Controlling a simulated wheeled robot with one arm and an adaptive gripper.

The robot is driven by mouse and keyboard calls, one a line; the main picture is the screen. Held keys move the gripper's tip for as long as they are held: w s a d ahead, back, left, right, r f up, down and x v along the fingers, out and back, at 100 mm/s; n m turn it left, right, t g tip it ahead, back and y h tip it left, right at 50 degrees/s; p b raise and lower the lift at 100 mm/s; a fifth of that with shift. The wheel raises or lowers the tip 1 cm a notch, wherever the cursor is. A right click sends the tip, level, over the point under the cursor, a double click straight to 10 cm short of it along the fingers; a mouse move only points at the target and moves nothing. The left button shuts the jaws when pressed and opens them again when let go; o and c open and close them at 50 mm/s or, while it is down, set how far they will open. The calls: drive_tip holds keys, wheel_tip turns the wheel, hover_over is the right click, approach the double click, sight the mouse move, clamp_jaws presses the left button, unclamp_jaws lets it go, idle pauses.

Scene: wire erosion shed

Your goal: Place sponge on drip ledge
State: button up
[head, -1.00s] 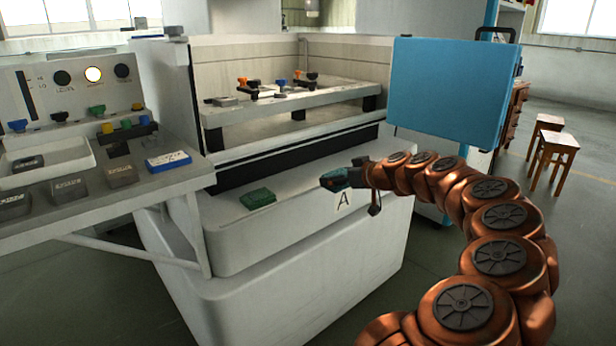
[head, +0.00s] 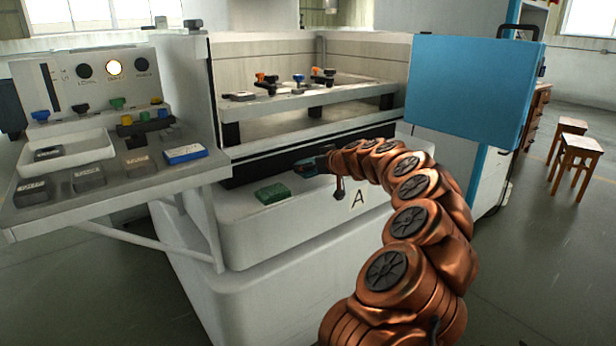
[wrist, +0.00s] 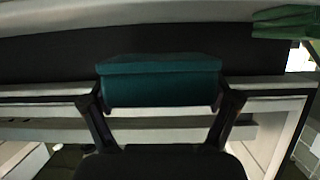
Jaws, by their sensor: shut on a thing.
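My gripper (head: 322,163) reaches over the white drip ledge (head: 318,190) at the front of the machine, above and left of the "A" label. It is shut on a teal sponge (wrist: 160,82), gripped at its two ends in the wrist view. The sponge shows small in the head view (head: 309,168), partly hidden by the gripper. It appears to be just above the ledge; I cannot tell whether it touches. A green block (head: 272,193) lies flat on the ledge, left of my gripper. It also shows at the top right of the wrist view (wrist: 285,22).
A blue panel (head: 470,90) stands right of the ledge. The machine's work table (head: 350,96) with clamps lies behind it. A control bench (head: 120,182) with a tray (head: 65,150) and several small blocks juts out at left. The ledge around the label is clear.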

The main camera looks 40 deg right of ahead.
sight(309, 183)
drive_tip(key=shift+w+a+f+b, duration=0.15)
drive_tip(key=shift+f+b, duration=0.1)
drive_tip(key=shift+f, duration=0.65)
drive_tip(key=shift+w+d+f+b, duration=0.1)
drive_tip(key=shift+f+b, duration=0.15)
drive_tip(key=shift+f, duration=0.6)
drive_tip(key=shift+f, duration=0.2)
drive_tip(key=o, duration=0.6)
drive_tip(key=shift+o, duration=0.2)
drive_tip(key=shift+r, duration=0.15)
drive_tip(key=shift+r, duration=0.15)
drive_tip(key=p+v, duration=0.1)
drive_tip(key=v, duration=1.1)
drive_tip(key=shift+a, duration=0.1)
